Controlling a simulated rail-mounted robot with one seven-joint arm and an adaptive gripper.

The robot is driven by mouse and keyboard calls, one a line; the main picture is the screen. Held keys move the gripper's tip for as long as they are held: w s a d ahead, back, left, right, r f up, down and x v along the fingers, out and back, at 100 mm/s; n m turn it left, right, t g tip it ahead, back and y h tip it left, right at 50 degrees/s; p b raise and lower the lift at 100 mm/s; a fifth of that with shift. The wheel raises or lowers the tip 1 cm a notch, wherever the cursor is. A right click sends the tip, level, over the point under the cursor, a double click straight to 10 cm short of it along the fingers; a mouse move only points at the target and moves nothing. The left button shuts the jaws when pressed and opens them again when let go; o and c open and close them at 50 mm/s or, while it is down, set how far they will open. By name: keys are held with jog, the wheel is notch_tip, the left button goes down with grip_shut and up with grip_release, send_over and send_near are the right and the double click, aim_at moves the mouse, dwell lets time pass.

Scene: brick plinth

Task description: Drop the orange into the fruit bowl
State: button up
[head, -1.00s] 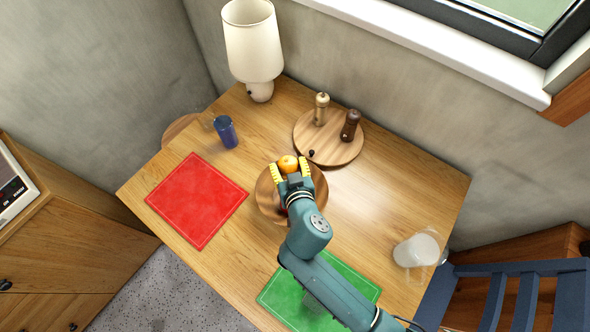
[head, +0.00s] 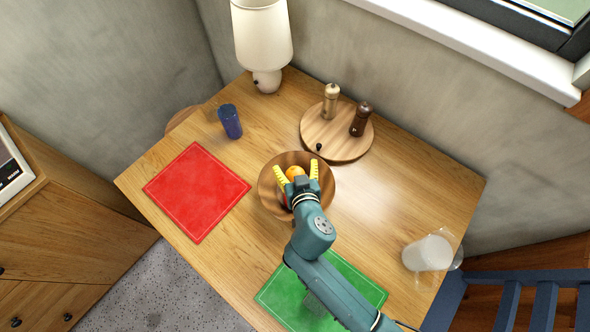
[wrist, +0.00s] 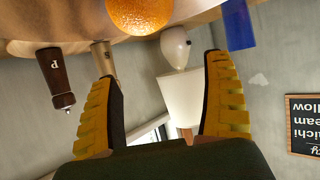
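The orange (head: 294,173) is inside the wooden fruit bowl (head: 270,198) in the head view, between and just beyond my fingertips. In the wrist view the orange (wrist: 139,14) shows at the top edge, apart from both fingers. My gripper (head: 297,172) is over the bowl with its yellow fingers spread wide. In the wrist view my gripper (wrist: 165,85) is open with nothing between the fingers. The bowl's near side is partly hidden by my arm.
A round board (head: 339,142) with two mills stands behind the bowl. A blue cup (head: 230,121), lamp (head: 262,40), red mat (head: 196,190), green mat (head: 275,298) and white jug (head: 428,253) are around. Bare table lies right of the bowl.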

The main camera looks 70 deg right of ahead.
jog(key=shift+a, duration=0.1)
jog(key=v, duration=1.2)
